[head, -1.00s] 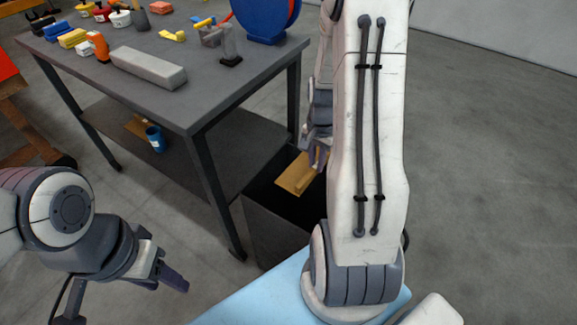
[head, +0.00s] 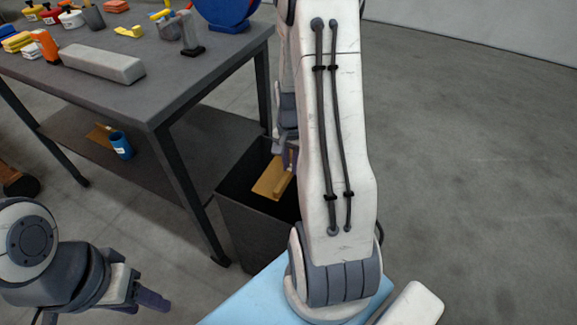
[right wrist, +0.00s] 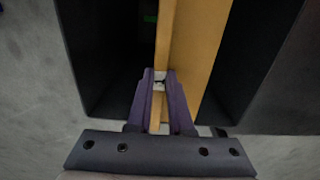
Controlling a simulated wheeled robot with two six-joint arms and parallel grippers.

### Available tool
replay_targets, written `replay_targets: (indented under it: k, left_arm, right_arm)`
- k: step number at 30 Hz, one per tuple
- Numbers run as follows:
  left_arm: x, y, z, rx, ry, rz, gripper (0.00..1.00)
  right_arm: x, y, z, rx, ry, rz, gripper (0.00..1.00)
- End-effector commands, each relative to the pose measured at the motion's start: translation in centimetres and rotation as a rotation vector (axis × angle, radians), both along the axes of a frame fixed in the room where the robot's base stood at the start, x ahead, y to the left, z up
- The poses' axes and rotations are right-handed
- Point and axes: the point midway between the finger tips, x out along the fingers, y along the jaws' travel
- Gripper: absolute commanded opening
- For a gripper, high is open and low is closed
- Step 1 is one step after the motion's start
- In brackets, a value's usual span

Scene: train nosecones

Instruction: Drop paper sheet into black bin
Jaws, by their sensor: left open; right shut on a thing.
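The tan paper sheet (head: 268,181) is in the mouth of the black bin (head: 243,225), partly below its rim. My right gripper (head: 288,158) is shut on it from above; my right arm hides part of the gripper and the bin's right side. In the right wrist view, the purple fingers (right wrist: 160,82) pinch an upright strip of the sheet (right wrist: 200,55), with dark bin walls (right wrist: 85,60) on both sides. My left gripper (head: 145,300) is open and empty at the lower left, away from the bin.
A grey workbench (head: 165,95) stands left of the bin, with a grey block (head: 100,62), a blue reel (head: 225,12) and several small items on top. A blue cup (head: 120,145) sits on its lower shelf. The floor at right is clear.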

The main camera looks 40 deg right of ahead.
Motion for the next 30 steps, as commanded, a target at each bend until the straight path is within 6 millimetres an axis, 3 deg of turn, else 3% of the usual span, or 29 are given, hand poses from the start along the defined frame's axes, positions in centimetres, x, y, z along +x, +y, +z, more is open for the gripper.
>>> replay_targets:
  k: [1, 3, 4, 16, 30]
  left_arm:
    - [0.0, 0.0, 0.0, 0.000, 0.000, 0.000, 0.50]
    - [0.0, 0.0, 0.0, 0.000, 0.000, 0.000, 0.50]
    - [0.0, 0.0, 0.0, 0.000, 0.000, 0.000, 0.50]
    - [0.0, 0.0, 0.4, 0.000, 0.000, 0.000, 0.50]
    - [0.0, 0.0, 2.7, 0.000, 0.000, 0.000, 0.50]
  right_arm:
    - [0.0, 0.0, 0.0, 0.000, 0.000, 0.000, 0.23]
    - [0.0, 0.0, 0.0, 0.000, 0.000, 0.000, 0.49]
    - [0.0, 0.0, 0.0, 0.000, 0.000, 0.000, 0.54]
    - [0.0, 0.0, 0.9, -0.001, -0.002, 0.000, 0.54]
    - [-0.2, 0.0, 9.3, -0.002, -0.003, 0.000, 0.54]
